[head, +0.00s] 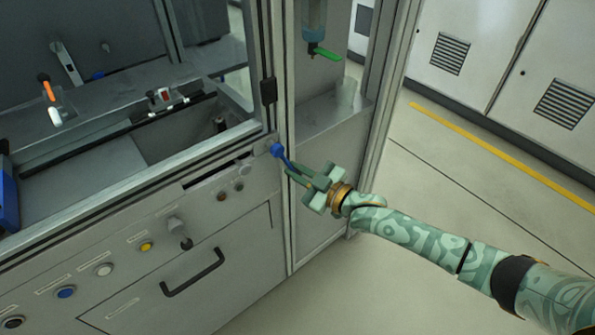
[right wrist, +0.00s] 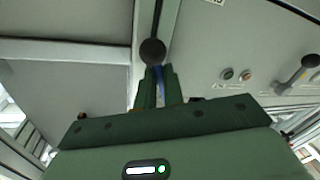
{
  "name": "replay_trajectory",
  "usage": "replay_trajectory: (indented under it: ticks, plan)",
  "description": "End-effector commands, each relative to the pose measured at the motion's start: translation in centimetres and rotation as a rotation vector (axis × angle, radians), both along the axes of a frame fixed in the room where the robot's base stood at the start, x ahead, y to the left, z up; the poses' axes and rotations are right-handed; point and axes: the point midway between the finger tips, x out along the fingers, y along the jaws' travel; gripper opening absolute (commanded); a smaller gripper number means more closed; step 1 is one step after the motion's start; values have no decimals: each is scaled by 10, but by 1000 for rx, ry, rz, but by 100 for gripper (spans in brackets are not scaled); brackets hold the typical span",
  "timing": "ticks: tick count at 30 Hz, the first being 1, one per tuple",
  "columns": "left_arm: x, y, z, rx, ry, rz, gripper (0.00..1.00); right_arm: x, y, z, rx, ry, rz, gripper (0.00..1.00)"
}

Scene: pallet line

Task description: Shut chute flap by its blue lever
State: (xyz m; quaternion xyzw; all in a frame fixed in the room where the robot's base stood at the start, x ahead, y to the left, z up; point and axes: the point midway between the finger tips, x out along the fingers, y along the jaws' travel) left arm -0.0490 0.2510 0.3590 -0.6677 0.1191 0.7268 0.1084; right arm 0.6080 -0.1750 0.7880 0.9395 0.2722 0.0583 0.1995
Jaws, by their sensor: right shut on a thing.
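The blue lever (head: 284,159) is at the right front corner of the grey machine, ending in a round blue knob (head: 277,149). My right gripper (head: 291,173) is shut on the lever's shaft, with the knob sticking out beyond the fingertips. In the right wrist view, a strip of the blue lever (right wrist: 160,82) shows between the two green fingers, and a dark round ball (right wrist: 152,51) sits just past their tips. I cannot clearly make out the chute flap. A dark slot (head: 215,172) shows in the front panel, left of the lever. My left gripper is out of view.
A green-handled valve (head: 325,51) hangs behind the frame post (head: 292,75). The floor (head: 365,270) beside my right arm is clear.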

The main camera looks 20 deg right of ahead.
Motion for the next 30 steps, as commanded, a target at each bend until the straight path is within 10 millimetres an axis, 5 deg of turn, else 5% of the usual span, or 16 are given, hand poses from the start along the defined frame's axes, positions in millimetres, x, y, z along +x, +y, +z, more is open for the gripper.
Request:
replay_trajectory:
  ticks: [30]
  plan:
    - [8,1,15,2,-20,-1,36,-23,62,-7,661,242,0,0]
